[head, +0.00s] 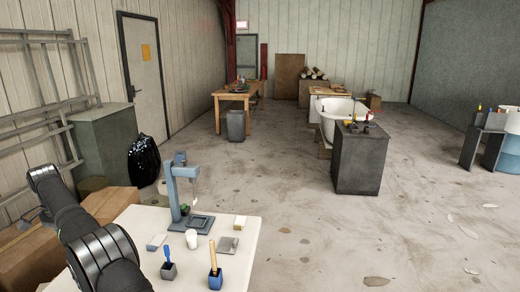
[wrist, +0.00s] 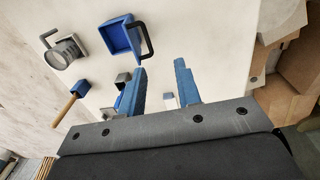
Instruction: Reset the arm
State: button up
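My arm reaches up from the lower left in the head view, black and bent, left of the white table (head: 248,225). My gripper (wrist: 160,68) shows in the wrist view as two blue fingers standing apart, with nothing held between them. Small objects show beyond the fingers on the white surface. My gripper's fingers cannot be made out in the head view.
Cardboard boxes (head: 110,203) stand beside my arm. Open floor lies right of the table.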

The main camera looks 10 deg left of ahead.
notch_tip(320, 180, down, 16)
jog(key=d, duration=0.1)
notch_tip(320, 180, up, 17)
jog(key=a, duration=0.1)
dwell(1.0)
notch_tip(320, 180, down, 17)
jog(key=d, duration=0.1)
jog(key=shift+d, duration=0.25)
dwell(2.5)
jog(key=shift+a+r, duration=0.1)
jog(key=shift+r, duration=0.05)
